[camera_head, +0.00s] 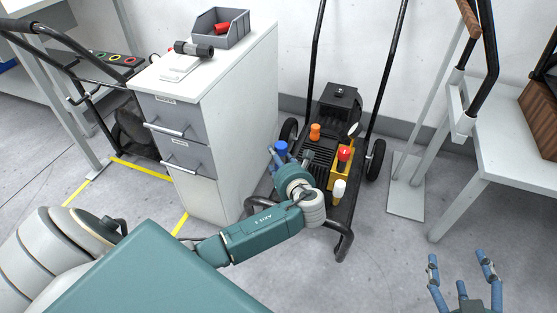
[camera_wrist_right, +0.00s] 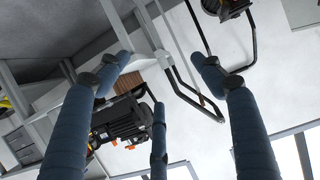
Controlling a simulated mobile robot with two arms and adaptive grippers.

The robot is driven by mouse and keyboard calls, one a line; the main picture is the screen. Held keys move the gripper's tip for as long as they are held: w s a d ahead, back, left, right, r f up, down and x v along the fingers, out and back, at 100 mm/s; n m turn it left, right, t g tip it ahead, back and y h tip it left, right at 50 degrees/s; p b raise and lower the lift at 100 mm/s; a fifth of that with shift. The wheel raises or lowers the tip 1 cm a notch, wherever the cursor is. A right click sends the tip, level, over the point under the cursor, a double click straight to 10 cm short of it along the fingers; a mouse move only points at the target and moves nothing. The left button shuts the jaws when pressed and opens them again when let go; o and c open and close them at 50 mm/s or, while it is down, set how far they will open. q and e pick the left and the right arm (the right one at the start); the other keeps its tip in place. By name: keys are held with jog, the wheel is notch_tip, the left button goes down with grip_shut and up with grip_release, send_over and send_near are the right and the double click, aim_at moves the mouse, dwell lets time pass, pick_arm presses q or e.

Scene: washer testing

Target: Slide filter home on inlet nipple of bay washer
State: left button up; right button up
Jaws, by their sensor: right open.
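A black washer (camera_head: 340,112) on a wheeled frame stands between the white cabinet and the right bench. It carries orange, red, white and blue fittings. Another washer (camera_head: 130,125) stands at the left in a yellow-taped bay. A dark cylinder (camera_head: 195,49), possibly the filter, lies on a white stand on the cabinet top. I cannot make out an inlet nipple. My left gripper (camera_head: 277,158) is over the near-left side of the middle washer; its wrist hides most of it. My right gripper (camera_head: 460,275) is open and empty at lower right; its spread fingers also fill the right wrist view (camera_wrist_right: 160,100).
A grey bin (camera_head: 221,35) with red parts sits on the white cabinet (camera_head: 228,110). A bench (camera_head: 500,145) with a brown wooden box stands at the right. Black washer handles rise at the back. The floor (camera_head: 375,265) before my right gripper is clear.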

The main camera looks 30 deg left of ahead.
pick_arm(q)
jog(key=shift+f+b, duration=0.4)
jog(key=shift+b, duration=0.2)
jog(key=shift+f, duration=0.1)
jog(key=shift+f+b, duration=0.15)
jog(key=shift+b, duration=0.2)
jog(key=shift+f, duration=0.7)
pick_arm(e)
notch_tip(320, 180, up, 11)
jog(key=w+a+t+y, duration=0.1)
jog(key=w+a+t, duration=0.1)
jog(key=t, duration=0.3)
jog(key=shift+f+y, duration=0.15)
jog(key=shift+y, duration=0.25)
pick_arm(q)
jog(key=shift+f, duration=0.1)
pick_arm(e)
jog(key=shift+w, duration=0.1)
pick_arm(q)
jog(key=o, duration=1.4)
